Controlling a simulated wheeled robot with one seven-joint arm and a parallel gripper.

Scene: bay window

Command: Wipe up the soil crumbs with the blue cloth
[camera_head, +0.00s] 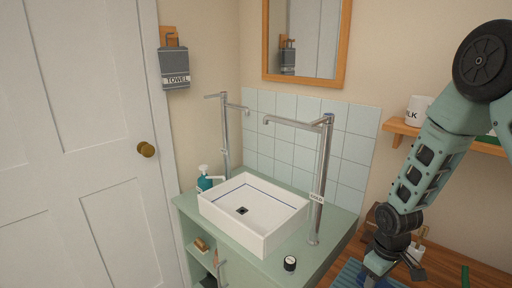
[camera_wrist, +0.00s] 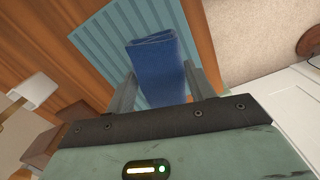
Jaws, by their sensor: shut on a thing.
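The blue cloth (camera_wrist: 155,72) is a folded dark blue piece between the two fingers of my gripper (camera_wrist: 160,70) in the wrist view. My gripper is shut on it. Behind the cloth in the wrist view is a light-blue striped mat (camera_wrist: 105,48) on a wooden surface. In the head view my gripper (camera_head: 383,276) is at the bottom right, over the striped mat (camera_head: 348,276), and the cloth is mostly hidden or cut off there. I cannot make out any soil crumbs in either view.
A white basin (camera_head: 250,222) sits on a green cabinet (camera_head: 188,205) left of my arm. A tall tap (camera_head: 321,180) stands at its right corner, with a small black-topped jar (camera_head: 290,264) nearby. A wooden shelf (camera_head: 475,143) with a white pot (camera_head: 417,108) is behind my arm.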

